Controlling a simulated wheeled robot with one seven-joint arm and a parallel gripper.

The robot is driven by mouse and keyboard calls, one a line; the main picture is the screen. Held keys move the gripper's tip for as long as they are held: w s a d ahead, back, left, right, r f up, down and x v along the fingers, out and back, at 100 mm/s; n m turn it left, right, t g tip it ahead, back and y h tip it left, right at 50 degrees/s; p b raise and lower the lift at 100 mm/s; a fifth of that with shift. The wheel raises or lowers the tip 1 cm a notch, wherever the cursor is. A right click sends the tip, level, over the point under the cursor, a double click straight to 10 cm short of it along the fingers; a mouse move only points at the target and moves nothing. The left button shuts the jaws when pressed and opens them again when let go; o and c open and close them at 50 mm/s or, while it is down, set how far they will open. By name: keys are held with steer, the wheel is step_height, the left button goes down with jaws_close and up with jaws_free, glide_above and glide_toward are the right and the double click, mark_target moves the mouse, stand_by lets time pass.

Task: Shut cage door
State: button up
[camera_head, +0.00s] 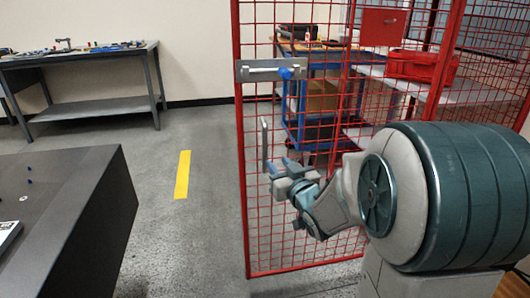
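The cage door (242,190) is a red-framed wire mesh panel in the middle of the head view. Its free-looking left edge stands upright, with open floor to its left. A grey latch plate with a bolt (262,72) and blue knob is fixed high on that edge. Below it is a grey vertical pull handle (264,140). My gripper (280,167) is at the handle's lower end, in front of the mesh. Its blue-tipped fingers look apart. I cannot tell whether they touch the handle. My arm hides the door's lower right part.
Behind the mesh are a blue cart (297,95) with boxes and a red bag (420,66) on a bench. A dark block-like table (95,195) stands at the near left. A workbench (90,103) is against the back wall. The floor around the yellow strip (182,175) is clear.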

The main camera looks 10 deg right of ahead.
mark_target(266, 150)
steer(key=w, duration=0.3)
steer(key=w+a+b, duration=0.1)
steer(key=w, duration=0.3)
steer(key=w+a, duration=0.1)
steer(key=w, duration=0.2)
steer(key=shift+w+b, duration=0.2)
steer(key=shift+b, duration=0.15)
jaws_close()
